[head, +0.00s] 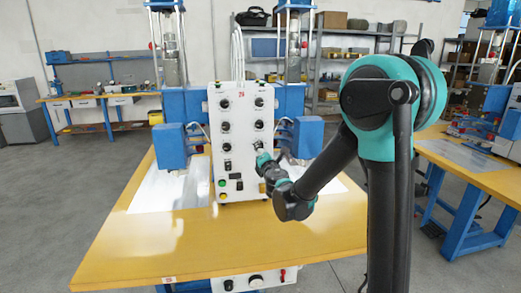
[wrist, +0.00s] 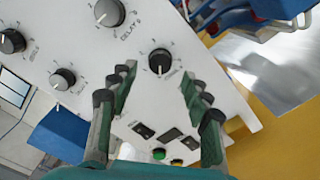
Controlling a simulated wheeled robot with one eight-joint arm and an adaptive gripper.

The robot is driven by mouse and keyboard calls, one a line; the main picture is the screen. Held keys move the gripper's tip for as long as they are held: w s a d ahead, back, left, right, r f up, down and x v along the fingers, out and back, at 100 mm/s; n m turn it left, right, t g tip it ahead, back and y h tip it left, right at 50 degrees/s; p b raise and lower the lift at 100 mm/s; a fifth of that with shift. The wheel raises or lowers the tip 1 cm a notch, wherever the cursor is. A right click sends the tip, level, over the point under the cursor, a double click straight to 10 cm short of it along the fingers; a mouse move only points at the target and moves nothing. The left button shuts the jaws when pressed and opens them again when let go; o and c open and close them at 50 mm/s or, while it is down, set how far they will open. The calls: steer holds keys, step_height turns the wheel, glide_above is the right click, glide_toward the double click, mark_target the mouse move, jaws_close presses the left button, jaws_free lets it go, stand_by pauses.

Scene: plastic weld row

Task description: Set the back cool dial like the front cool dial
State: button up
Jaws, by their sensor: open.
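The white control panel (head: 241,165) carries two columns of dark dials. My gripper (head: 262,152) is at its lower right dial; the arm partly hides that area in the head view. In the wrist view my gripper (wrist: 157,76) is open, with one finger on each side of a black dial (wrist: 160,61); I cannot tell whether they touch it. This dial's white mark points down in the picture. Another bottom-row dial (wrist: 63,78) is to the left, its mark pointing down-left. The small labels are blurred, so I cannot tell front from back cool dial by them.
Another dial (wrist: 108,12) marked DELAY is just above-left, and one more (wrist: 12,41) is at the left edge. Switches and a green button (wrist: 159,154) lie below the fingers. Blue machine blocks (head: 307,136) flank the panel above the yellow table (head: 130,250).

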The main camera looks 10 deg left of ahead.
steer(key=shift+x, duration=1.75)
steer(key=shift+c, duration=0.5)
jaws_close()
steer(key=shift+m, duration=5.3)
